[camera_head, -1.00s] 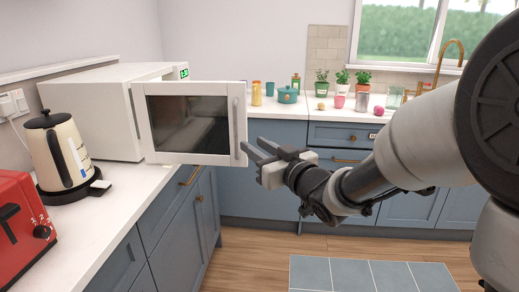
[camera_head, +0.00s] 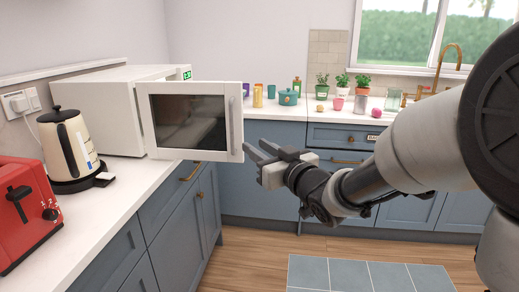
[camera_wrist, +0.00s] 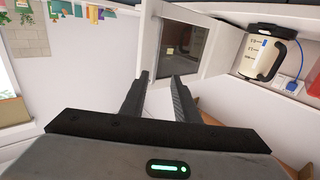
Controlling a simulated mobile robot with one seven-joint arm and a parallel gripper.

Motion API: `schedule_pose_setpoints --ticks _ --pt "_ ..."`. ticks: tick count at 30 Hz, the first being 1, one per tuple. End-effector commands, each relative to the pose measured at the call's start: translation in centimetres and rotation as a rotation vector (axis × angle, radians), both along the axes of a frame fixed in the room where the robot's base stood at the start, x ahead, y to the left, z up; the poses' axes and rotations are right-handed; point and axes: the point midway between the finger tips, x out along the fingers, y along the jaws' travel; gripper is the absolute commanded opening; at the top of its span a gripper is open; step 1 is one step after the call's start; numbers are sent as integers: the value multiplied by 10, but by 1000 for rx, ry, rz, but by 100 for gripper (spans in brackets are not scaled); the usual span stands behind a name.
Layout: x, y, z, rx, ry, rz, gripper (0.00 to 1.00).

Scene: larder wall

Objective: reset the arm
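My gripper (camera_head: 258,153) is in the middle of the head view, in front of the far counter and just right of the microwave door's handle edge. Its two fingers are spread apart with nothing between them. They also show apart and empty in the wrist view (camera_wrist: 160,88). The white microwave (camera_head: 98,88) stands on the left counter. Its door (camera_head: 189,87) with a dark window is swung open towards me; the door also shows in the wrist view (camera_wrist: 207,30). I see a small gap between the fingertips and the door handle (camera_head: 232,124).
A cream kettle (camera_head: 68,146) and a red toaster (camera_head: 26,212) stand on the left counter (camera_head: 118,196). Pots, plants and cups line the far counter, near a teal pot (camera_head: 288,97). A blue-grey mat (camera_head: 345,273) lies on the floor, which is otherwise clear.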

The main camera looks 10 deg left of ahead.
Motion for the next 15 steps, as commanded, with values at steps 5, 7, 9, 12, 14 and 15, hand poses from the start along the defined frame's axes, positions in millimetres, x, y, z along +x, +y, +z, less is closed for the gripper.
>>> schedule_pose_setpoints --ticks 5,7,9,12,14,15 --pt "0 -5 1 -12 4 -16 28" --pt "1 -18 2 -48 20 -62 28" --pt "0 -42 3 -107 56 -143 28" --pt "-12 -96 2 -214 150 -307 28" --pt "-30 -133 -2 -272 232 -410 28" --pt "-46 -156 -6 -302 295 -472 28"
